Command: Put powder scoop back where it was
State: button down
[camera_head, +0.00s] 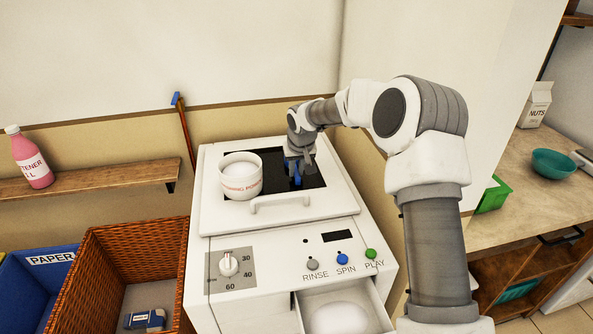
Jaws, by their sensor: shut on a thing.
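My gripper (297,172) is over the dark opening in the top of the white washing machine (228,222). It is shut on a small blue thing, which looks like the powder scoop (297,181). The fingers and the dark background hide most of its shape. A white tub with red lettering that includes "POWDER" (241,183) stands on the machine top, just left of my gripper. The tub is open and holds white stuff. The gripper and the tub are apart.
The machine's front drawer (372,312) is open with a white rounded mass inside. A pink softener bottle (33,165) stands on the wall shelf (105,178). A wicker basket (110,240) and a blue paper bin (32,290) are at left. A counter (500,212) is at right.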

jog(key=shift+f, duration=0.2)
jog(key=c, duration=0.8)
grip_release()
jog(key=shift+r, duration=0.1)
jog(key=shift+c, duration=0.2)
jog(key=shift+r, duration=0.15)
